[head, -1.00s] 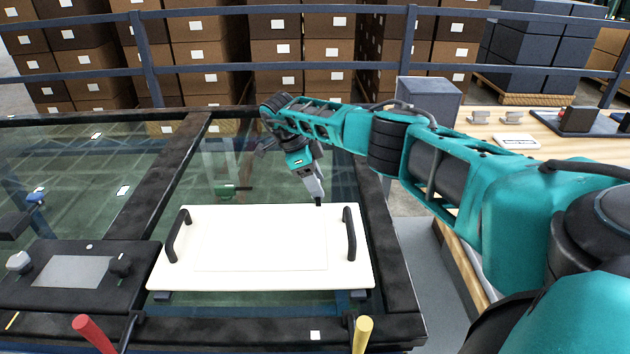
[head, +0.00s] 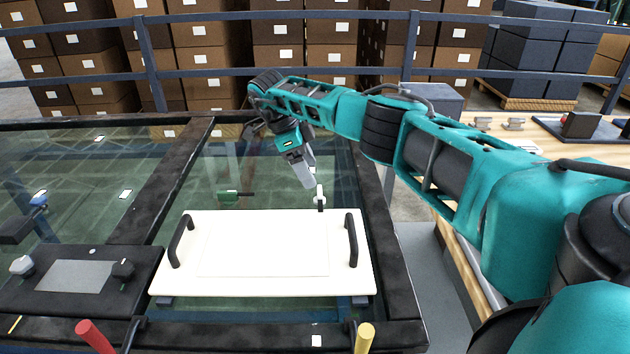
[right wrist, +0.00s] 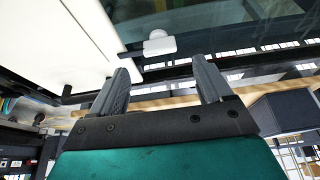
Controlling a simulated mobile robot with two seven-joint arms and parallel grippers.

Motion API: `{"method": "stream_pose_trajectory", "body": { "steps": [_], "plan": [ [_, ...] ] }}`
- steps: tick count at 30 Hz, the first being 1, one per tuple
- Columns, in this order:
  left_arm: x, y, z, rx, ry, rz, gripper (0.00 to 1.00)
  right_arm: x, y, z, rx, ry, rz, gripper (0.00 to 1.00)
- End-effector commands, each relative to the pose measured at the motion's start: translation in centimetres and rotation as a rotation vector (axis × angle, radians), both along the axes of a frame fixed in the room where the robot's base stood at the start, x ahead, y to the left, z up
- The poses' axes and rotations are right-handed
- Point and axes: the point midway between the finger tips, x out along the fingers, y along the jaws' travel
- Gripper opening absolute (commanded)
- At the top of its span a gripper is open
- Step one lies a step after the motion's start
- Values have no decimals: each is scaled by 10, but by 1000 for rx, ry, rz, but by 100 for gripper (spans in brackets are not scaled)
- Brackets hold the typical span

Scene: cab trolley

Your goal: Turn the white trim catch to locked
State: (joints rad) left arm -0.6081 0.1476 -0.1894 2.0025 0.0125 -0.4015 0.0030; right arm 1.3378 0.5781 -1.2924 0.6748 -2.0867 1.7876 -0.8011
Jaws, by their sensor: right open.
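The white trim catch (head: 319,194) stands just behind the white panel (head: 262,252), near its far right corner. Its dark lower part touches or overlaps the panel's far edge; I cannot tell which. In the right wrist view the catch (right wrist: 158,44) shows as a white knob and flat white piece, beyond the fingertips. My right gripper (head: 307,182) points down just left of the catch, apart from it. In the right wrist view its two grey fingers (right wrist: 163,70) are spread with nothing between them. My left gripper is not seen.
The panel has two black handles (head: 181,241) and lies over a glass-topped frame with dark beams (head: 172,184). A green catch (head: 234,196) sits behind it. A dark control box (head: 75,278) is left; red (head: 95,336) and yellow (head: 363,338) levers stand in front.

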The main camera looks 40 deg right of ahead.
Motion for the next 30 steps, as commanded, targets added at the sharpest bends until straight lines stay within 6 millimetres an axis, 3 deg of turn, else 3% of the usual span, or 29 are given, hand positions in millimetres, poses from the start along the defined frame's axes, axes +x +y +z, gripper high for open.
{"method": "stream_pose_trajectory", "body": {
  "steps": [3, 10, 30],
  "plan": [
    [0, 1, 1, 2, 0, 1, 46, 8, 8, 26, -2, -3, -1, 79],
    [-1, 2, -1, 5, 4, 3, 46, 15, 17, 56, 0, 0, -1, 79],
    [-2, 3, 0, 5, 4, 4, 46, 17, 19, 62, 0, 1, -1, 79]
  ]
}}
